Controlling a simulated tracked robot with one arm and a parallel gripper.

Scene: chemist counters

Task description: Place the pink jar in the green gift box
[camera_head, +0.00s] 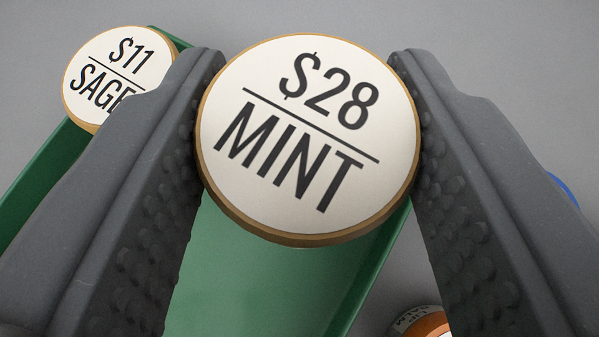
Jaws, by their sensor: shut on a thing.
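My gripper (306,120) is shut on a jar (308,200) whose round cream lid with a tan rim reads "$28 MINT". The lid faces the camera and hides the jar's body, so I cannot tell whether it is pink. The green gift box (265,290) is below the held jar, and its light green inside shows between my fingers. My left finger covers part of the box. I cannot tell how high the jar is above the box floor.
A second jar (105,65) with a lid reading "$11 SAGE" is at the box's far left end, partly behind my left finger. An orange item (430,325) with a pale label is at the lower right. A blue edge (563,188) shows at right. The grey surface beyond is clear.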

